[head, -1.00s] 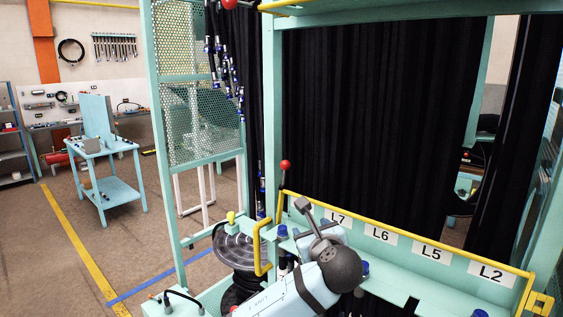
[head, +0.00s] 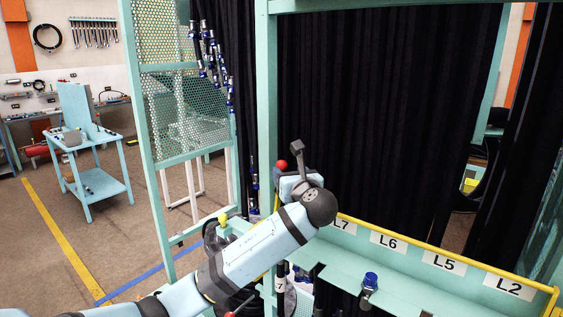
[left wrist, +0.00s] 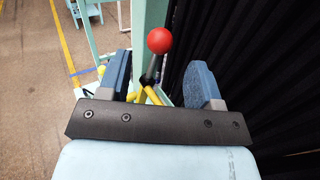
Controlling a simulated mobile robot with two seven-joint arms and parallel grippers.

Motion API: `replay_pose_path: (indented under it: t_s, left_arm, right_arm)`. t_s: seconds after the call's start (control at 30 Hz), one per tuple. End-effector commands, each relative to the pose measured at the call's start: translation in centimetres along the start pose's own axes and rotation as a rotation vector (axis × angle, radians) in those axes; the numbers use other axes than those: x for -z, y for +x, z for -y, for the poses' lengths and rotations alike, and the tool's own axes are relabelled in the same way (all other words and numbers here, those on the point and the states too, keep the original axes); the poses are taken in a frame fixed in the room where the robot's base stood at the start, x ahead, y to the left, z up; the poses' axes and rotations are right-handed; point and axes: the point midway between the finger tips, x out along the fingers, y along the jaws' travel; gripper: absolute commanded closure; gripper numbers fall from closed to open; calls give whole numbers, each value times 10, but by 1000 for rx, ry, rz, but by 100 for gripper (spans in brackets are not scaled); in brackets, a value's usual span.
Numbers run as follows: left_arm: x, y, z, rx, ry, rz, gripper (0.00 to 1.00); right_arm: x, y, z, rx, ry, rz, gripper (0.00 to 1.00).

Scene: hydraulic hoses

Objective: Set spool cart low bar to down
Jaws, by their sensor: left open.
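The low bar is a yellow rail (head: 440,255) running along the teal cart frame above the labels L7, L6, L5 and L2. A lever with a red ball knob (head: 281,165) stands near its left end. In the left wrist view the red knob (left wrist: 160,40) is beyond my open left gripper (left wrist: 158,72), in line with the gap between its blue fingers. Yellow bar parts (left wrist: 150,95) show below the knob. In the head view my left gripper (head: 287,178) is next to the knob and hides the rail's left end. Contact cannot be told. My right gripper is out of view.
A teal post (head: 266,90) rises just behind the lever, with a black curtain (head: 390,120) to its right. A mesh panel (head: 185,110) with hanging hoses stands left. A blue-capped fitting (head: 370,280) sits on the cart's ledge. A blue side table (head: 90,150) is farther off.

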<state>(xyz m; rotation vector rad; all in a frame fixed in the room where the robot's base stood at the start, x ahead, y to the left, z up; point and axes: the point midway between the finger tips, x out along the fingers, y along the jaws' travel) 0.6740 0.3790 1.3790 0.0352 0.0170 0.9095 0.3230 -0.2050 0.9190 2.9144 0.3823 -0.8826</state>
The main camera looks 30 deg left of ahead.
Motion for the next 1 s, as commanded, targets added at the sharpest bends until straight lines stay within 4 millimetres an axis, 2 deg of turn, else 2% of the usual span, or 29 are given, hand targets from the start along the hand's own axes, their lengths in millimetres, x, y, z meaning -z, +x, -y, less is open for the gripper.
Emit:
replay_pose_path:
  t_s: [0.1,0.3,0.47,0.73,0.77,1.0]
  left_arm:
    - [-3,26,-1,-3,1,1,41]
    - [-2,53,0,-1,0,0,41]
    - [0,62,0,-1,-2,-1,41]
    - [0,64,0,0,-2,0,41]
    - [0,64,0,0,-2,0,46]
    - [0,63,0,0,-2,0,100]
  right_arm:
    - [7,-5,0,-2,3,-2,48]
    - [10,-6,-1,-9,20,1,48]
    - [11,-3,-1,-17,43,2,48]
    - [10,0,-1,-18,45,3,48]
    - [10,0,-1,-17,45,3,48]
    - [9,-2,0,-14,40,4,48]
